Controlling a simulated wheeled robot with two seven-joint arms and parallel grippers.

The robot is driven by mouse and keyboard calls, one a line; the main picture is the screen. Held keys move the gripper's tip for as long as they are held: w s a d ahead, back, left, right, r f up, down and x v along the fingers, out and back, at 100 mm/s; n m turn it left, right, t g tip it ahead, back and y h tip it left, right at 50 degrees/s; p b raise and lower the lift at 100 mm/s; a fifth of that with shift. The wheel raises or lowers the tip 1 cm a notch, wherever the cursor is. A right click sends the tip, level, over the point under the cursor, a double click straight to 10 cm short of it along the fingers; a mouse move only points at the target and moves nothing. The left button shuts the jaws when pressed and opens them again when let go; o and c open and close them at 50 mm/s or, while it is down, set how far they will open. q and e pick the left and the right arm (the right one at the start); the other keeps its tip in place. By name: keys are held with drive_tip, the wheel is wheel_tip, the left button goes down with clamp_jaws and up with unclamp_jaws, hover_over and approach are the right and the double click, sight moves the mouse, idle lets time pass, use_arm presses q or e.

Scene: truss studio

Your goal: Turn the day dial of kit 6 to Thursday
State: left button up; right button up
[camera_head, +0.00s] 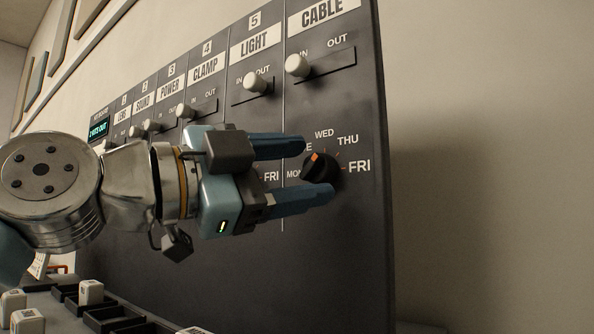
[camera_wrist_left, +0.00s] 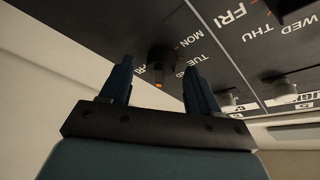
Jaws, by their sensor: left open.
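The day dial of kit 6 (camera_head: 321,170) is a dark round knob with an orange mark, low on the rightmost panel column headed CABLE (camera_head: 323,11). Day labels MON to FRI arc around it. Its orange mark points up and slightly left, between TUE and WED as far as I can tell. My left gripper (camera_head: 317,167) is open, its two blue fingers pointing right, one above and one below the dial. In the left wrist view, the dial (camera_wrist_left: 162,58) shows between and beyond the fingertips. Contact cannot be told. My right gripper is not in view.
White slider knobs for CABLE (camera_head: 298,65) and LIGHT (camera_head: 254,82) stick out of the panel above my gripper. White blocks (camera_head: 90,291) and dark trays (camera_head: 115,319) are at the lower left. Right of the panel edge is bare wall.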

use_arm(q)
drive_tip(key=b+v, duration=0.2)
drive_tip(key=v, duration=1.1)
drive_tip(key=shift+a, duration=0.15)
drive_tip(key=shift+s+f, duration=0.1)
